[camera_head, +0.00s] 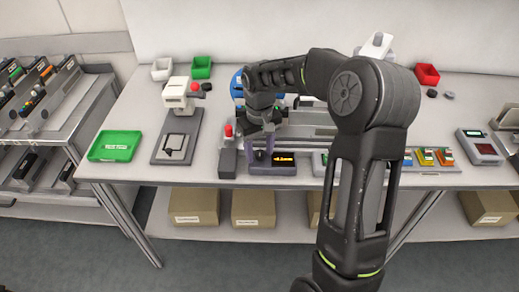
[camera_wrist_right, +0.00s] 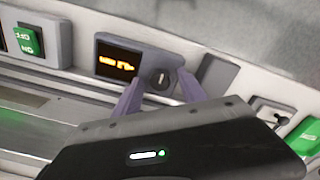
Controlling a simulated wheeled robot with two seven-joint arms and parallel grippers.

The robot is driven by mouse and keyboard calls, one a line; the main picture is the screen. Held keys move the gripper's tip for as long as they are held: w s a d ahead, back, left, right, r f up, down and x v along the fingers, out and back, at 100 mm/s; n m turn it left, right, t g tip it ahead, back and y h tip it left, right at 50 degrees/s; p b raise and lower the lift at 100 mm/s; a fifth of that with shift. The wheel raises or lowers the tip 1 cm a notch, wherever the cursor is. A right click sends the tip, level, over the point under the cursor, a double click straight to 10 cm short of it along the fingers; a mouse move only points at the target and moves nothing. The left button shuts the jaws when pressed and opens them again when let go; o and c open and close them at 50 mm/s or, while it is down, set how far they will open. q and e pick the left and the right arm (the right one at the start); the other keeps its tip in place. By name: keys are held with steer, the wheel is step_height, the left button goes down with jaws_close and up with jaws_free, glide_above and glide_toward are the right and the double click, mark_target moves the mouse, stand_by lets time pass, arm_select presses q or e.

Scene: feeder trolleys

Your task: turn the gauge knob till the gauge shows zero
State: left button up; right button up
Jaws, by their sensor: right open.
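The gauge is a grey unit with a dark display (camera_head: 284,160) showing small orange characters. The display (camera_wrist_right: 118,63) also shows in the right wrist view, tilted, and I cannot read its value surely. Beside it is the round grey gauge knob (camera_wrist_right: 161,80) with a pale mark on its face. In the head view the knob is hidden behind my gripper. My right gripper (camera_head: 262,152) points down at the gauge. Its two purple fingers are open, one on each side of the knob; I cannot tell whether they touch it. My left gripper is not in view.
A green tray (camera_head: 115,146) and a grey stand with a white head (camera_head: 178,92) are left on the table. A red-topped post (camera_head: 228,133) stands close left of my gripper. Small coloured blocks (camera_head: 428,157) and a device with a screen (camera_head: 482,146) are to the right.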

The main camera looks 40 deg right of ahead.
steer(key=shift+c, duration=0.3)
jaws_close()
steer(key=shift+m, duration=0.4)
steer(key=shift+m+b, duration=0.4)
steer(key=shift+m, duration=0.4)
steer(key=m, duration=0.3)
steer(key=shift+b, duration=0.3)
steer(key=m, duration=0.6)
steer(key=shift+m, duration=0.3)
steer(key=shift+o, duration=0.3)
jaws_free()
